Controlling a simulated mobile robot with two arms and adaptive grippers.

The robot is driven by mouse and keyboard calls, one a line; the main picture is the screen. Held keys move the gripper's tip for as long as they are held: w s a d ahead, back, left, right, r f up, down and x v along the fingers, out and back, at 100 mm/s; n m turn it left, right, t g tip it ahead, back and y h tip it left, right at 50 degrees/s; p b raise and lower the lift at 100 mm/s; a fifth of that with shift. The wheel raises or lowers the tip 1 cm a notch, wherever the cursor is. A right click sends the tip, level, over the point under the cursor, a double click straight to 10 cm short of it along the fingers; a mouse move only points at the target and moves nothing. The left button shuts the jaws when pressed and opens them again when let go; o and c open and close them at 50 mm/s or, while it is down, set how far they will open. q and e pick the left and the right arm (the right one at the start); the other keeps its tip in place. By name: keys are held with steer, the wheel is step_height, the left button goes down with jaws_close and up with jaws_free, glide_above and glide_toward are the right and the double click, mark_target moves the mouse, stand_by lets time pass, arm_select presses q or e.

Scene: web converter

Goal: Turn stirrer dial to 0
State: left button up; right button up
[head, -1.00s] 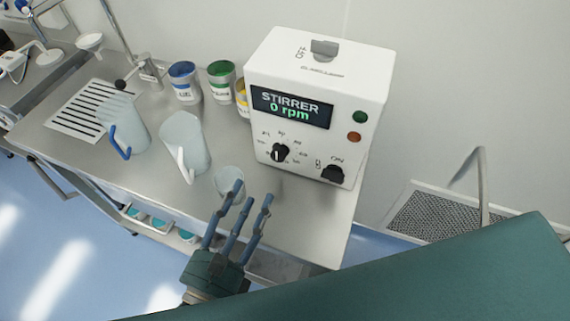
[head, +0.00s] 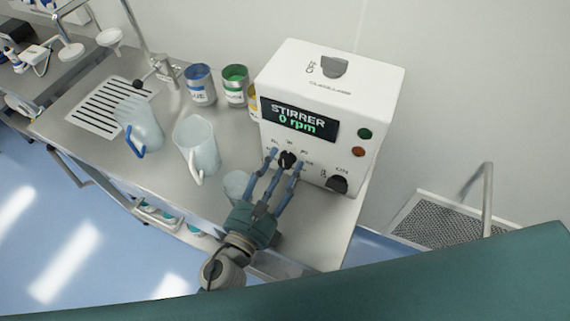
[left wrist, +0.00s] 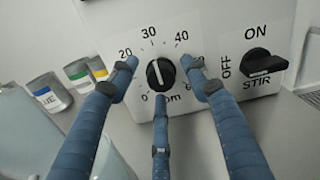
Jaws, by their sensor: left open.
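The white stirrer box (head: 335,85) stands on the steel bench. Its display (head: 300,118) reads "STIRRER 0 rpm". The black stirrer dial (head: 288,159) is on the lower front, ringed by numbers; it also shows in the left wrist view (left wrist: 160,73). A white line marks the knob; I cannot tell which end is the pointer. My left gripper (head: 280,163) is open. Its three blue fingers (left wrist: 163,88) are spread around the dial, two at the sides and one below. I cannot tell whether they touch it. My right gripper is out of view.
A black STIR ON/OFF switch (left wrist: 262,64) sits right of the dial. Blue (head: 199,86), green (head: 234,86) and yellow-topped cans stand left of the box. Two clear jugs (head: 140,125) (head: 197,147) and a clear beaker (head: 236,184) stand on the bench.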

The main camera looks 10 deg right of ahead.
arm_select(q)
steer(key=shift+d, duration=0.1)
steer(key=c, duration=1.1)
steer(key=shift+c, duration=0.3)
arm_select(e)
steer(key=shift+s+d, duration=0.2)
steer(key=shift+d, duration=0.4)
